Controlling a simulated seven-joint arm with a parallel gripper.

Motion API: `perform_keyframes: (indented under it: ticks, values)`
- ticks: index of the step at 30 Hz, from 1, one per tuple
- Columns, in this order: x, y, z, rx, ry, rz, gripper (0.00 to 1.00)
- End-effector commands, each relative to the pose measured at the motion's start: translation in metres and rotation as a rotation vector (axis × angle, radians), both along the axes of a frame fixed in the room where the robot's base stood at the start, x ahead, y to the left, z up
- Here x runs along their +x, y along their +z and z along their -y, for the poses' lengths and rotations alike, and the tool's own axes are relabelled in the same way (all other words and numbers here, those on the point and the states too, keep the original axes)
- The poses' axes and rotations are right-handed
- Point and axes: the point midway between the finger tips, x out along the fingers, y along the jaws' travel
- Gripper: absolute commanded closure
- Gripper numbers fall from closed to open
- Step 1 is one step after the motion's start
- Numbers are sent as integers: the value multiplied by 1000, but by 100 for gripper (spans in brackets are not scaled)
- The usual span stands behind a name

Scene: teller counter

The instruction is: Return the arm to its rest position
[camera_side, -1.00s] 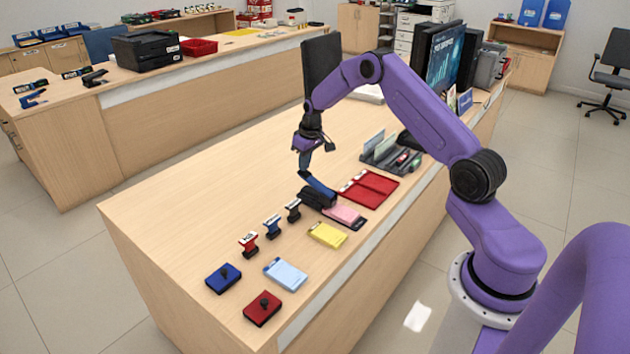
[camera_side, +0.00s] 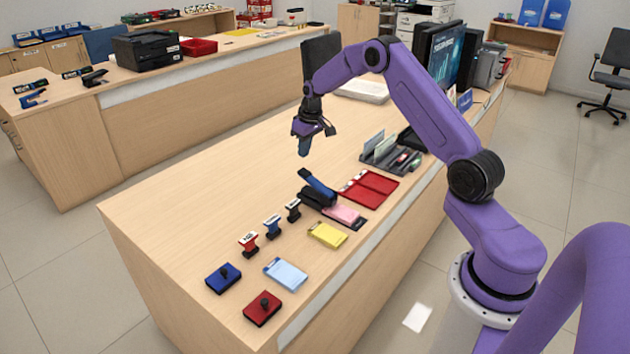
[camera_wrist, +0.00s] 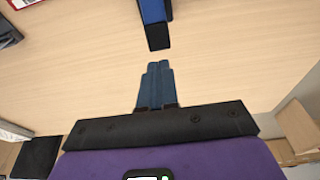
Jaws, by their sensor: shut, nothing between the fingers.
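My gripper (camera_side: 304,150) is shut and empty, held above the counter (camera_side: 200,205) behind the blue-and-black stapler. In the wrist view my gripper's fingers (camera_wrist: 157,68) are together with nothing between them. The stapler (camera_side: 318,190) stands on the counter, its blue top arm raised at an angle, beside a pink pad. One end of the stapler also shows at the top of the wrist view (camera_wrist: 154,25), apart from the fingertips.
A red tray (camera_side: 375,188) and a grey organizer (camera_side: 390,155) lie right of the stapler. Several stamps, including a red one (camera_side: 249,243), line up at front left with ink pads and note pads. Monitors (camera_side: 445,60) stand at the back right. The counter's left part is clear.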

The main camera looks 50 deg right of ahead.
Motion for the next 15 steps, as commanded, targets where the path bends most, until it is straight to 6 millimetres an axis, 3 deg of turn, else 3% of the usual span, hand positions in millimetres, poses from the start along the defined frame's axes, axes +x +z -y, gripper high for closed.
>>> perform_keyframes:
  ticks: [5,8,10,15]
  values:
    - [-1,9,-20,1,32,-2,100]
    - [-9,25,-58,2,95,-9,100]
    - [-20,40,-94,3,155,-19,100]
    - [-68,74,-178,3,311,-42,100]
